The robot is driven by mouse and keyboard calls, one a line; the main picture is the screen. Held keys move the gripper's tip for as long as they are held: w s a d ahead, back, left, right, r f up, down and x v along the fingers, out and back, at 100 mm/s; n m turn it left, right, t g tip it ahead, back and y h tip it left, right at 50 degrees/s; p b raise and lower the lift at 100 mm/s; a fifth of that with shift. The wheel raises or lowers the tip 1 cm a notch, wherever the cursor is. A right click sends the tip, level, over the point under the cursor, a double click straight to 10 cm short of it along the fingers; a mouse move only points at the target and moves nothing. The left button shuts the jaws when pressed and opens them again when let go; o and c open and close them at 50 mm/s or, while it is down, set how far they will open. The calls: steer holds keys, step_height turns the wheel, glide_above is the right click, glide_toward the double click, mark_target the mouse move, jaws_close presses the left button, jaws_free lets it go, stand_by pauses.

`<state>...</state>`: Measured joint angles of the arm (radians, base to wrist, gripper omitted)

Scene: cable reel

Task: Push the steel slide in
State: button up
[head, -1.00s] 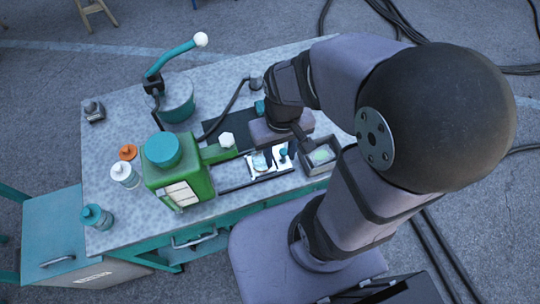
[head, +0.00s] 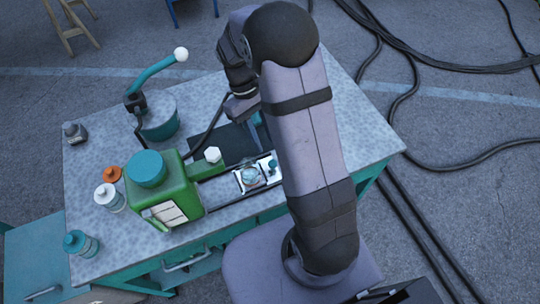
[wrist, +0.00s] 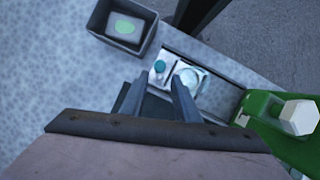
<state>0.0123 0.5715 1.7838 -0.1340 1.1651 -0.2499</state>
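The steel slide (head: 240,186) is a bright plate on a dark track at the right of the green machine (head: 182,190). It carries a round glassy piece (head: 250,176) and a teal knob (head: 272,163) at its outer end. Part of the slide sticks out of the machine. In the wrist view the slide (wrist: 205,88) and its knob (wrist: 159,66) lie beyond my fingertips. My gripper (wrist: 159,80) is open, with nothing between its fingers. In the head view my gripper is behind the track, over the dark mat, partly hidden by my arm.
A grey bin (wrist: 150,40) with a green-marked block stands beyond the track's outer end. A white hex knob (head: 212,154) tops the machine's green arm. A teal pot (head: 160,122) with a lever stands at the back left. Bottles stand left of the machine. The right tabletop is clear.

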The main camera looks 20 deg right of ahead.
mark_target(272, 162)
steer(key=shift+p+x, duration=1.2)
steer(key=shift+x, duration=2.5)
steer(key=shift+c, duration=0.6)
jaws_close()
